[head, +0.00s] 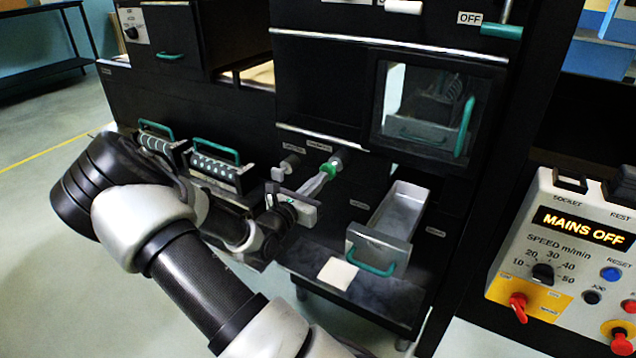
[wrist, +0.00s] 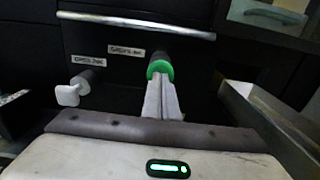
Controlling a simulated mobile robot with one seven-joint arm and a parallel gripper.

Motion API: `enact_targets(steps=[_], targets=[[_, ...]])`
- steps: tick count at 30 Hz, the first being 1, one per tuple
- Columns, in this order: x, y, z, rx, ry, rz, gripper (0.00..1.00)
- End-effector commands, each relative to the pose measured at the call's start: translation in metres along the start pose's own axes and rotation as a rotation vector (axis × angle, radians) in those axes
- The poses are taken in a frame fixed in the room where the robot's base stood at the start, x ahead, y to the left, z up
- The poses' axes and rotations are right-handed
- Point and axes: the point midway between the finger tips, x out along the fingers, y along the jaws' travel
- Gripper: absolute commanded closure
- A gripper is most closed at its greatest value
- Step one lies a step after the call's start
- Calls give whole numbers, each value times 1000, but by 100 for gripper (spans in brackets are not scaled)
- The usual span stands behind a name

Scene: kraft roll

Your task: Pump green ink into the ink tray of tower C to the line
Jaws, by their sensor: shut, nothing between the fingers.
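My gripper (head: 318,180) is shut and empty, its fingertips at the green-ringed pump knob (head: 329,169) on the black front panel. In the wrist view the fingers (wrist: 163,98) point straight at the green ring (wrist: 159,68); I cannot tell whether they touch. A label (wrist: 126,52) that seems to name green ink sits just left of it. A long metal tray (head: 404,207) with a green handle stands pulled out to the right of the gripper; its visible inside looks pale grey, with no green ink or line discernible. Its side shows in the wrist view (wrist: 262,115).
A white knob (wrist: 72,91) sticks out left of the pump knob. A pale square pad (head: 338,273) lies on the dark ledge before the tray. A glazed door (head: 425,110) is above. The control box (head: 570,250) at right reads MAINS OFF.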

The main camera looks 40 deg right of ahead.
Motion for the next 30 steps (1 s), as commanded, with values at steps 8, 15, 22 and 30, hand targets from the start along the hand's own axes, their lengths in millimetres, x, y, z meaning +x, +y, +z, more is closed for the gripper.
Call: enact_targets(steps=[8, 15, 22, 30], targets=[[31, -1, 1, 0, 0, -3, 100], [38, -1, 0, -1, 0, -2, 100], [38, -1, 1, 0, -2, -2, 100], [39, -1, 2, 0, -4, -3, 100]])
